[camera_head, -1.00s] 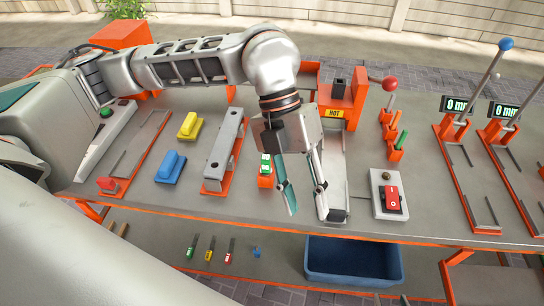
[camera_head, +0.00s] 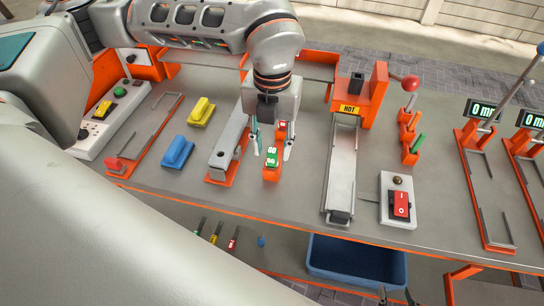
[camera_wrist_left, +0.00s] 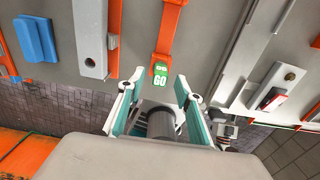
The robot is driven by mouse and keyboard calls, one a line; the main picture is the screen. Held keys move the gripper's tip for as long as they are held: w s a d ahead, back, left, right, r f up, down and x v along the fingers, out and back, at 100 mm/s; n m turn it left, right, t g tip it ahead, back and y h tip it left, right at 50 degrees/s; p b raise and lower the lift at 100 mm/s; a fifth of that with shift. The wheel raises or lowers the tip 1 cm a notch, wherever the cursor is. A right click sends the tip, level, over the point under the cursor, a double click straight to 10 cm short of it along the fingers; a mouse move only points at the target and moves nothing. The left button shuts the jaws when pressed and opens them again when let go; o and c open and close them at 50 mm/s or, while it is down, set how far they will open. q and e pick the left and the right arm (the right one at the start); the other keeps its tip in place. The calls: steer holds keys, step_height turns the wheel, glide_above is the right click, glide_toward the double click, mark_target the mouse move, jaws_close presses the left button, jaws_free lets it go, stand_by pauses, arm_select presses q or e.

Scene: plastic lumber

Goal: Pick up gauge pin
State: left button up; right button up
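The gauge pin is the green piece marked GO (camera_head: 272,157) on an orange stand (camera_head: 271,175); the wrist view shows its green label (camera_wrist_left: 160,74). A red piece (camera_head: 282,127) sits at the stand's far end. My left gripper (camera_head: 273,146) is open, pointing down with a finger on each side of the stand. In the wrist view, the open fingers (camera_wrist_left: 159,84) have the green label between and just past their tips. I see no grip on it. Small grey tips (camera_head: 384,295) at the head view's bottom edge may be my right gripper; its state is unclear.
A grey bar on an orange base (camera_head: 226,150) stands close left of the gripper. Blue (camera_head: 176,152) and yellow (camera_head: 201,112) blocks lie further left. A HOT station with a metal channel (camera_head: 341,175) and a red switch box (camera_head: 398,203) are right. A blue bin (camera_head: 357,265) is below.

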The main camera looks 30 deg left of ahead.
arm_select(q)
steer(key=shift+f, duration=0.95)
jaws_close()
